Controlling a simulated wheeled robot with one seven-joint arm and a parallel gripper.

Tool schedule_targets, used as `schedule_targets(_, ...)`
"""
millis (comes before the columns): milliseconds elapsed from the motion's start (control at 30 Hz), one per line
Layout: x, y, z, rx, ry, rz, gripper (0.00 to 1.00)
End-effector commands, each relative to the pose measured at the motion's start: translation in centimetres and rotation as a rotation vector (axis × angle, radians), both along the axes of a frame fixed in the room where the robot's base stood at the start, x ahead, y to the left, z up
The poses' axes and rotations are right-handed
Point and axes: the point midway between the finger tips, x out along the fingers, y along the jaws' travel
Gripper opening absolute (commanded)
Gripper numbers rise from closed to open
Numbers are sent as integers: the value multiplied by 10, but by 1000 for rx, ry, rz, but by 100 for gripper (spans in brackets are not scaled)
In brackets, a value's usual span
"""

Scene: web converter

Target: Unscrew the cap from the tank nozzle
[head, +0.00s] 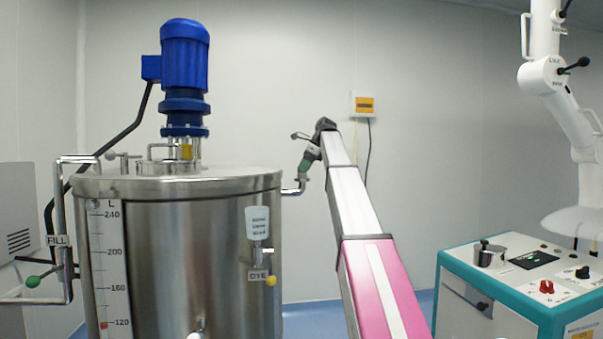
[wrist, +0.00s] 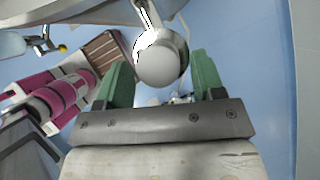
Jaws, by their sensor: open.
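The tank (head: 180,265) is a large steel vessel at left in the head view. A bent nozzle pipe (head: 292,191) comes out of its right side, near the top. My gripper (head: 305,166), with green fingers, is just above the end of this pipe. In the wrist view, a round pale grey cap (wrist: 161,64) on the nozzle appears between the two open fingers, with a gap on each side. I cannot tell how deep it sits between them. The cap is too small to make out clearly in the head view.
A blue motor (head: 184,70) and thin pipes top the tank. A yellow-handled dye valve (head: 270,281) is on its front. A teal and white control cabinet (head: 500,300) stands at right. A yellow-marked wall box (head: 364,105) hangs behind my arm. Blue floor (wrist: 265,90) is clear.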

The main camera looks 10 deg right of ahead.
Motion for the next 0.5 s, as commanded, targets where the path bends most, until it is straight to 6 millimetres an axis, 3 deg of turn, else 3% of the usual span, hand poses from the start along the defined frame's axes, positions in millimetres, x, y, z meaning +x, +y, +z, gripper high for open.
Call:
schedule_targets(167, -3, 1, -1, 0, -2, -126, 62)
schedule_targets(500, -4, 1, -1, 0, -1, -186, 62)
